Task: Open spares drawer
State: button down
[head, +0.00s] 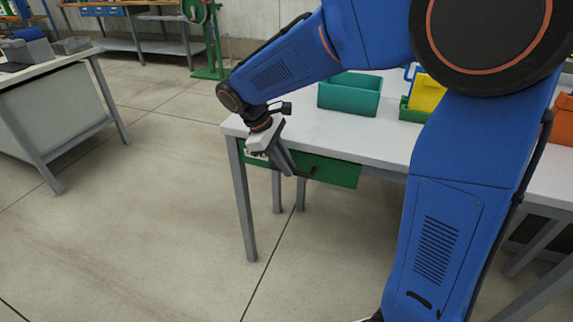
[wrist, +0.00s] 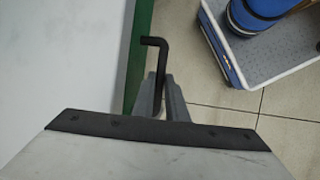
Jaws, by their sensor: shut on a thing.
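The spares drawer shows as a green front (head: 338,173) under the white workbench top, on its left part; it looks closed or nearly so. In the wrist view its green edge (wrist: 139,60) runs beside the white bench top. A black bar handle (wrist: 156,45) stands out from the green front. My gripper (wrist: 164,92) is shut on the handle, with a grey finger on each side of it. In the head view my gripper (head: 288,172) is in front of the drawer, and my wrist hides the drawer's left part.
A teal bin (head: 349,95) and a yellow bin (head: 427,93) stand on the workbench top (head: 312,131). The floor (head: 160,210) in front of the drawer is clear. Another table (head: 55,70) stands at the left. My own base shows at the wrist view's upper right.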

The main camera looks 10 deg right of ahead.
jog(key=shift+s, duration=0.1)
jog(key=s+a, duration=0.6)
jog(key=s, duration=0.3)
jog(key=s+a, duration=0.7)
jog(key=s, duration=0.3)
jog(key=shift+s+a, duration=0.2)
jog(key=shift+s, duration=0.05)
jog(key=c, duration=1.8)
grip_release()
jog(key=shift+o, duration=0.2)
jog(key=v, duration=1.7)
jog(key=shift+r, duration=0.2)
